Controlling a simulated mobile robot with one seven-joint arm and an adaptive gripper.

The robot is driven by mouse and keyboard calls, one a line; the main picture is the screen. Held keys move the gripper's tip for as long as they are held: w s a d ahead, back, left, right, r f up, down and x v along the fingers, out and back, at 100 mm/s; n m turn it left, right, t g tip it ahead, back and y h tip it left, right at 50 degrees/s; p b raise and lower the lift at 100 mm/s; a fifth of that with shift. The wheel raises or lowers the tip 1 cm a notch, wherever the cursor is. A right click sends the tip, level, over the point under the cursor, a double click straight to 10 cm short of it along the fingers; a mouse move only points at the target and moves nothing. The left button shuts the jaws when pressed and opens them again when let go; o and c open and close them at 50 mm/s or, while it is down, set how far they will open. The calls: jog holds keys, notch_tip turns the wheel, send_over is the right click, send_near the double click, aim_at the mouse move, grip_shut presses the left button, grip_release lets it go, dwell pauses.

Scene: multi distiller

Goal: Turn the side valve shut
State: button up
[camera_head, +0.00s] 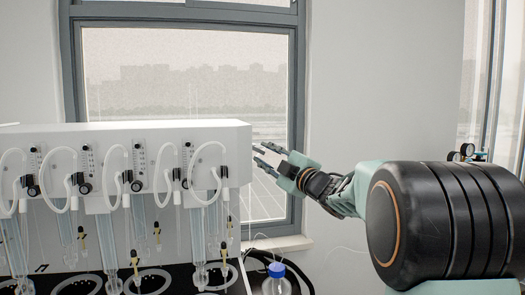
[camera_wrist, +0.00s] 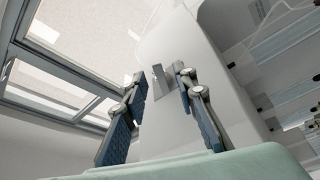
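The white distiller housing (camera_head: 150,133) runs across the left half of the head view. Its right end face (camera_wrist: 165,35) fills the middle of the wrist view. A small grey lever (camera_wrist: 159,76), which looks like the side valve, stands on that face; I cannot make it out in the head view. My gripper (camera_head: 259,153) is just right of the housing's end, pointing left at it. In the wrist view my gripper (camera_wrist: 159,77) has its two fingers apart, with the lever between the fingertips in the picture. I see no clear contact with the lever.
White hoses, black knobs and glass tubes (camera_head: 197,232) line the housing's front. A blue-capped bottle (camera_head: 276,281) stands below my gripper. A window (camera_head: 185,75) is behind. Small gauges (camera_head: 466,149) show at the far right. The space above the housing is clear.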

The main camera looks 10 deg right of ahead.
jog(key=shift+x, duration=0.8)
jog(key=shift+c, duration=0.6)
grip_shut()
jog(key=shift+f, duration=0.15)
jog(key=m+t+b, duration=0.1)
jog(key=m+b, duration=0.1)
jog(key=b, duration=0.1)
jog(key=a+f+m+h+b, duration=0.1)
jog(key=m+b, duration=0.2)
jog(key=m+t+b, duration=0.1)
jog(key=m+b, duration=0.1)
jog(key=shift+a+f+t+h+b, duration=0.25)
jog(key=shift+t+h+b, duration=0.05)
jog(key=shift+h+b, duration=0.1)
jog(key=shift+m, duration=0.4)
